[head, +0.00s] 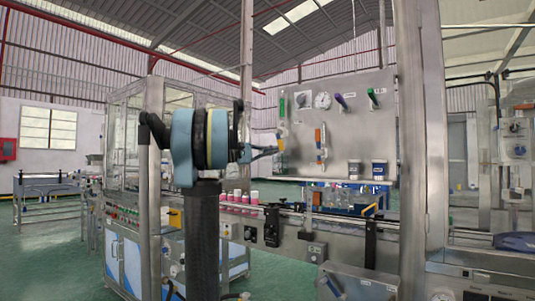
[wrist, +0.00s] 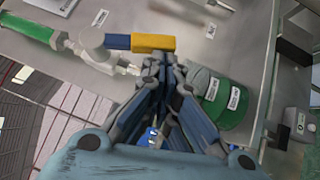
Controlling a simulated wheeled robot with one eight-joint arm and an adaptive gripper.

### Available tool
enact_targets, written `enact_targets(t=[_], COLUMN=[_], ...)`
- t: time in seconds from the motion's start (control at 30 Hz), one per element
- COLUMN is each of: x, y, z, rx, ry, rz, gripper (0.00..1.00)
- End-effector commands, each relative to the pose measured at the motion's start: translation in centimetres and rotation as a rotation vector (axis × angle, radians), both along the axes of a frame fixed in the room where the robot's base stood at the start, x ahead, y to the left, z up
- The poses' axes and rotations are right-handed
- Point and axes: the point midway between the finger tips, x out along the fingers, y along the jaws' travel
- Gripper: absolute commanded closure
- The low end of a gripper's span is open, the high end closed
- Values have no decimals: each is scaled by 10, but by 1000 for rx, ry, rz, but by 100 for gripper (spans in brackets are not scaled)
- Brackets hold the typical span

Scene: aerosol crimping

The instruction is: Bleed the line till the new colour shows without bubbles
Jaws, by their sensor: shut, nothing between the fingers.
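A steel panel (head: 345,130) carries a green-filled clear tube (head: 282,108), which also shows in the wrist view (wrist: 28,28). In the wrist view the tube runs into a white fitting (wrist: 95,42) with a lever, blue with a yellow end (wrist: 153,44). My gripper (head: 274,151) is at the panel's left side by this valve. In the wrist view my gripper (wrist: 167,66) is shut and empty, its tips just beside the lever's yellow end; I cannot tell if they touch. A green labelled container (wrist: 232,108) is right of the fingers. Bubbles cannot be made out.
A conveyor with pink-and-white cans (head: 240,199) runs below. A steel post (head: 422,130) stands right.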

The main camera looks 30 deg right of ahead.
Motion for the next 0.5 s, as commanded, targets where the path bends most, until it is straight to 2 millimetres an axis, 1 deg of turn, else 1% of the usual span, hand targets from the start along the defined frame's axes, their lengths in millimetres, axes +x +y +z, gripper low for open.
enact_targets(t=[0.27, 0.37, 0.5], x=[1, 5, 15], y=[0, 1, 4], z=[0, -3, -9], rx=[0, 0, 0], ry=[0, 1, 1], rz=[-1, 0, -5], gripper=[100, 100, 100])
